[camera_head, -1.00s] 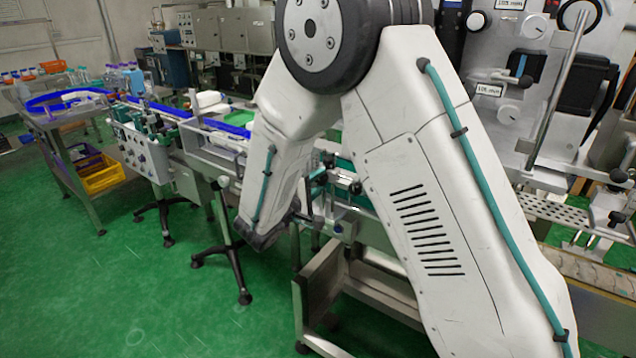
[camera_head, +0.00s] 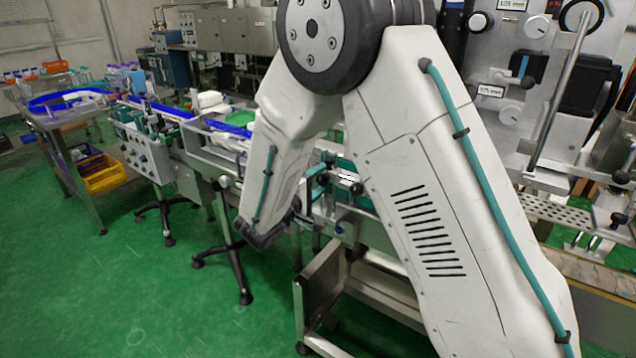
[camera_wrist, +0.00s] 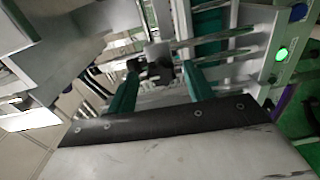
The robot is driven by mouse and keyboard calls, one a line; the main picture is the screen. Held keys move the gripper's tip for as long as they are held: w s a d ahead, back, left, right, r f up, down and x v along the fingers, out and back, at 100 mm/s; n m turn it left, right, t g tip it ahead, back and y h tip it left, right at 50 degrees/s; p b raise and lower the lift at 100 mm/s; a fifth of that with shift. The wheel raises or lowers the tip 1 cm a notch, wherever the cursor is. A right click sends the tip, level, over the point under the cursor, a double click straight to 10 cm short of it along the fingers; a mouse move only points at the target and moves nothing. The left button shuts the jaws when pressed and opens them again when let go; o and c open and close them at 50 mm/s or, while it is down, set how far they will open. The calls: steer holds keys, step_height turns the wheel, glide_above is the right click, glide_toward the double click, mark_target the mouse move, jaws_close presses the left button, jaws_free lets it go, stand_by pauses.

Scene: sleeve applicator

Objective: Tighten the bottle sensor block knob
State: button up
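In the wrist view, my gripper (camera_wrist: 161,76) shows as two teal fingers spread apart. A dark knob-like piece (camera_wrist: 152,69) with a grey cylindrical part (camera_wrist: 157,50) above it sits between and just beyond the fingertips. It looks closer to the left finger, with a gap to the right finger. I cannot tell for sure that this is the sensor block knob, or whether a finger touches it. In the head view, my arm covers most of the area around my gripper.
Metal rods (camera_wrist: 215,40) and a rail with a lit green button (camera_wrist: 282,54) lie near my gripper in the wrist view. The head view shows a conveyor line (camera_head: 225,150), a yellow crate (camera_head: 104,178), and a panel with dials (camera_head: 510,60) at right. Green floor is clear at left.

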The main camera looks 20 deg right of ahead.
steer(key=shift+s, duration=0.1)
steer(key=v, duration=0.7)
steer(key=shift+s+a, duration=0.2)
steer(key=shift+a, duration=0.1)
steer(key=s+d+g+y, duration=0.1)
steer(key=s+d+g, duration=0.25)
steer(key=s, duration=0.25)
steer(key=s+d+r+m+g+y, duration=0.1)
steer(key=s+d+g+y, duration=0.15)
steer(key=s+g, duration=0.3)
steer(key=s+d+g+y, duration=0.1)
steer(key=s+d+g, duration=0.2)
steer(key=s, duration=0.4)
steer(key=s+r+m+t+y, duration=0.1)
steer(key=s+r+m+y, duration=0.2)
steer(key=s+r+y, duration=0.2)
steer(key=s+r+m+t+y, duration=0.1)
steer(key=s+r+m+y, duration=0.2)
steer(key=s, duration=0.7)
steer(key=shift+d+r+t+y, duration=0.4)
steer(key=shift+r+y, duration=0.55)
steer(key=shift+y, duration=0.1)
